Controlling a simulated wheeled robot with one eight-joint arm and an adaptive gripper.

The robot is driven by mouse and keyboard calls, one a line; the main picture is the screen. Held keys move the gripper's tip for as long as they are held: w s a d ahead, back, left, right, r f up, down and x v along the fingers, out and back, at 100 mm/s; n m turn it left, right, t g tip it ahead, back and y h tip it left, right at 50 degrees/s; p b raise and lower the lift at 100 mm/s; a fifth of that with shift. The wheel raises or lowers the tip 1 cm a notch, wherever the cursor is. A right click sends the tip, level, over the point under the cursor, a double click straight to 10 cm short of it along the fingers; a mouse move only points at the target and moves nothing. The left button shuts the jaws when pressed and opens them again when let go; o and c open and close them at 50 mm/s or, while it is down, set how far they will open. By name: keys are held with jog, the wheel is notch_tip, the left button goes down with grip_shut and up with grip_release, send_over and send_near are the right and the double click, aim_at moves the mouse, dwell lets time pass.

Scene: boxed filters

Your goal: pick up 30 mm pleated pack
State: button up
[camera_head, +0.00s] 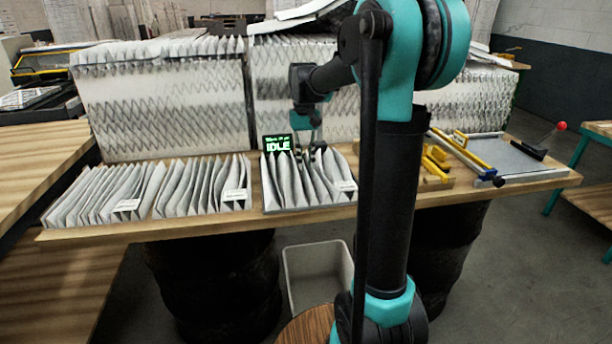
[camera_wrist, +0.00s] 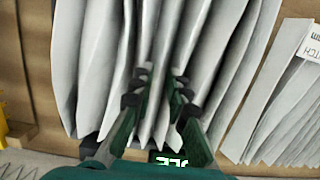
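Three grey-white pleated packs stand in a row on the wooden bench: a left pack (camera_head: 90,195), a middle pack (camera_head: 195,185) and a right pack (camera_head: 300,188). Each has a small white label; the sizes are too small to read. My gripper (camera_head: 312,152) is at the right pack, reaching down into its upper folds. In the wrist view, the fingertips of my gripper (camera_wrist: 163,77) stand among the folds of this pack (camera_wrist: 95,60), with pale folds between them. Whether they press on the folds is unclear. A neighbouring pack (camera_wrist: 285,110) with a partly cut-off label lies to the right there.
Large zigzag-pleated panels (camera_head: 165,110) stand behind the packs. A small display reading IDLE (camera_head: 277,144) is beside my gripper. Yellow tools (camera_head: 440,160) and a grey board with a red-knobbed lever (camera_head: 510,160) occupy the bench's right. A pale bin (camera_head: 318,270) stands below.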

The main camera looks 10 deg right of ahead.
jog(key=shift+s+f, duration=0.15)
jog(key=shift+f, duration=0.8)
grip_shut()
